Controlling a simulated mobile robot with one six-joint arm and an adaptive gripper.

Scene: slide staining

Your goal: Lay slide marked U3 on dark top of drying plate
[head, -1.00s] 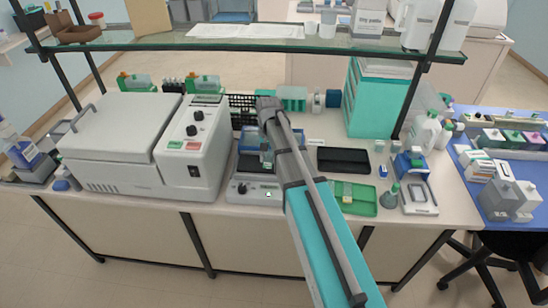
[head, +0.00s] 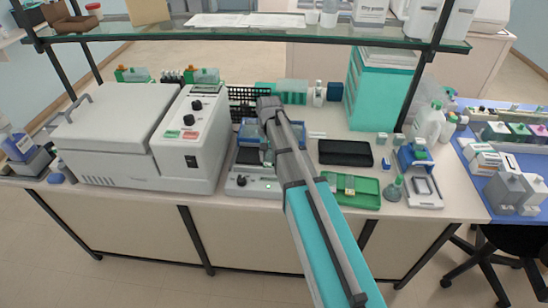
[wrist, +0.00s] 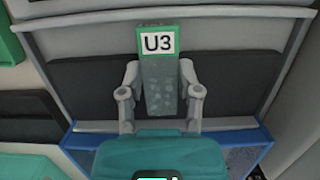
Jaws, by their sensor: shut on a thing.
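The slide marked U3 (wrist: 160,85) has a green-edged white label at its top end and a clear, spotted body. My gripper (wrist: 160,90) is shut on it, one finger at each long side. In the wrist view the slide is over a wide dark surface (wrist: 235,85), which appears to be the dark top of the drying plate. I cannot tell whether it touches. In the head view the drying plate (head: 240,182) is a pale unit with a knob, and my arm partly covers it. The slide is not clear there.
A large white machine (head: 120,140) stands close on the plate's left. A black tray (head: 345,152) and a green tray (head: 367,193) lie on its right. A blue-framed item (head: 248,130) is just behind the plate. The glass shelf (head: 250,38) spans above the bench.

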